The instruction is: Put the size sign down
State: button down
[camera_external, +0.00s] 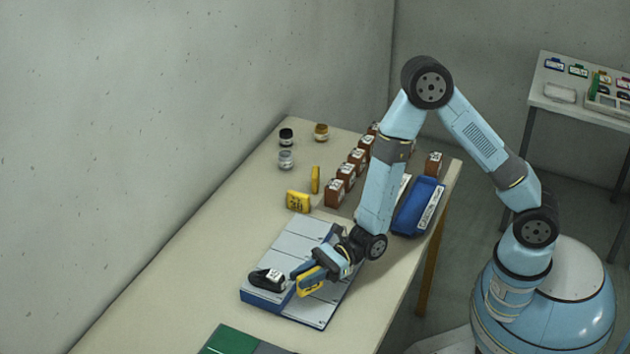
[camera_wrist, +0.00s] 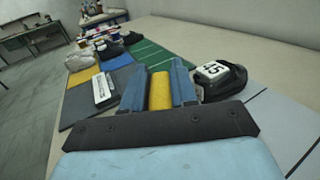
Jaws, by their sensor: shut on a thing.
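My gripper (camera_external: 307,273) is shut on a yellow size sign (camera_external: 311,283), low over the front part of the grey panelled board with blue edges (camera_external: 285,244). In the wrist view the sign (camera_wrist: 160,90) stands upright between my two blue fingers (camera_wrist: 158,85). I cannot tell whether its lower edge touches the board. A black shoe with a white tag (camera_external: 268,279) sits on the board just left of my gripper. In the wrist view this shoe (camera_wrist: 238,80) is right of the fingers, and its tag reads 45.
Another yellow sign (camera_external: 298,201) and a thin yellow piece (camera_external: 315,180) stand behind the board. Several brown boxes (camera_external: 335,193), a blue bin (camera_external: 418,207) and small jars (camera_external: 286,159) are farther back. A green mat (camera_external: 228,340) lies in front. The board's rear panels are clear.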

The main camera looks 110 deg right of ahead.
jog(key=a, duration=0.7)
jog(key=shift+f, duration=0.15)
jog(key=shift+a, duration=0.1)
dwell(0.5)
